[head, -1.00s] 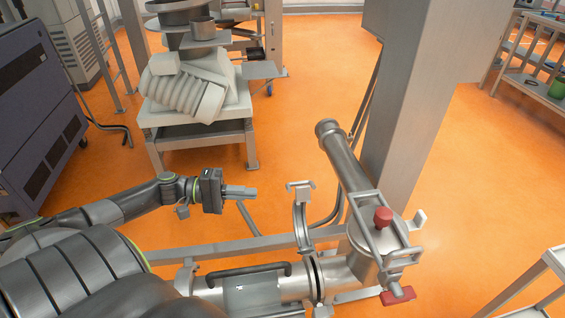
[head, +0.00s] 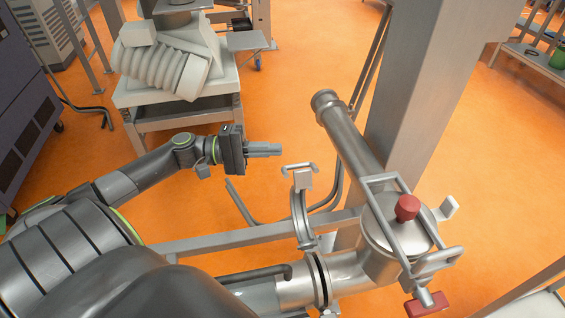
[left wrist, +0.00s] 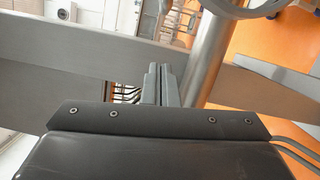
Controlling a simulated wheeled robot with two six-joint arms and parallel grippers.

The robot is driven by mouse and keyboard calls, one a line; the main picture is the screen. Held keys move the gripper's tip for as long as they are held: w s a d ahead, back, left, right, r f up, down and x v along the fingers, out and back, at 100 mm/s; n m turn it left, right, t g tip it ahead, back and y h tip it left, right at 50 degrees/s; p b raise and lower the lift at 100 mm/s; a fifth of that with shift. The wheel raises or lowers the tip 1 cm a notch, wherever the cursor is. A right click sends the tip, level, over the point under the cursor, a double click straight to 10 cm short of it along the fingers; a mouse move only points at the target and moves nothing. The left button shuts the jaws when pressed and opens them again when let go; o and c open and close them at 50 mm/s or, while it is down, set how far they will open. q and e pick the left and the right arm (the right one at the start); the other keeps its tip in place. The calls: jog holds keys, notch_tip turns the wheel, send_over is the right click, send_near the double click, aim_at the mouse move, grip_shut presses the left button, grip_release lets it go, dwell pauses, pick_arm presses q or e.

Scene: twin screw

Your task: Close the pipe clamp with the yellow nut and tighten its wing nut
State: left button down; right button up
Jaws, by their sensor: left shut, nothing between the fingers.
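An open grey metal pipe clamp stands at the joint of the horizontal pipe (head: 290,288). Its raised half (head: 299,215) stands up with a pale bracket at its top end. I see no yellow nut in either view. My left gripper (head: 279,150) is shut and empty, pointing right. In the head view its tips appear just above and left of the raised half's top end, apart from it. Its fingers also show in the left wrist view (left wrist: 160,85). The lower part of the clamp is partly hidden. My right gripper is not in view.
A slanted metal pipe (head: 350,145) rises beside a thick grey column (head: 425,90). A hatch with a red knob (head: 407,208) and a red handle (head: 427,305) lies to the right. A cart (head: 180,115) with a ribbed pale part stands behind. Orange floor (head: 275,105) is clear between.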

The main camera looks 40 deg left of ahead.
pick_arm(q)
jog(key=d, duration=0.1)
jog(key=s+d, duration=0.1)
jog(key=d, duration=0.3)
jog(key=shift+s+r, duration=0.15)
jog(key=shift+r, duration=0.2)
